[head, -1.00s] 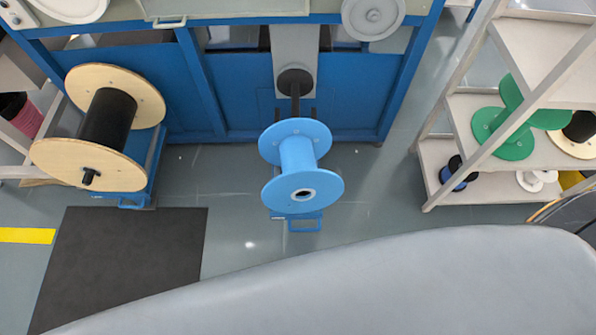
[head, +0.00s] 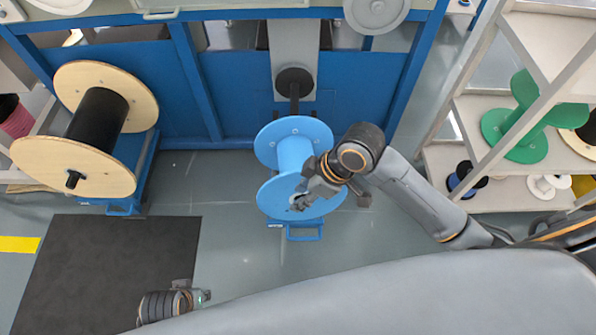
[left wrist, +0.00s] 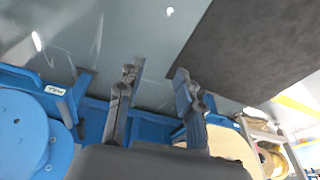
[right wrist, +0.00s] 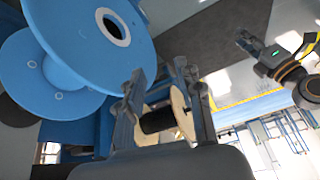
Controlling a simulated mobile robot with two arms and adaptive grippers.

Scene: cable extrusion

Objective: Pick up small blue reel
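The light blue reel (head: 294,152) stands in the middle of the head view, in front of the blue machine, its hollow hub facing me. My right gripper (head: 331,198) is open, over the right side of the reel's near flange in the head view. In the right wrist view the reel (right wrist: 88,55) fills the upper left, beside the open fingers (right wrist: 162,88); nothing is between them, and I cannot tell whether one touches the flange. My left gripper's fingers (left wrist: 155,78) are open and empty, with the reel (left wrist: 22,135) off to the left. In the head view only part of the left arm shows.
A wooden reel with black cable (head: 97,115) stands at the left. A shelf (head: 465,115) at the right holds a green reel (head: 525,125) and a small dark blue reel (head: 460,178).

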